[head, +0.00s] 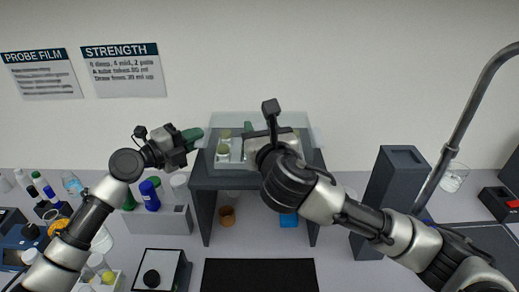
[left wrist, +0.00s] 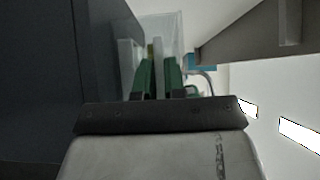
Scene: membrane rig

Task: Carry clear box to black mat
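The clear box (head: 237,151) stands on top of a dark grey stand (head: 202,182) and holds small round greenish-topped items. It also shows beyond the fingertips in the left wrist view (left wrist: 165,30). The black mat (head: 258,275) lies bare on the table in front of the stand.
An orange-brown cup (head: 227,215) and a blue item (head: 289,220) are under the stand. A tall dark block (head: 392,190) stands at right.

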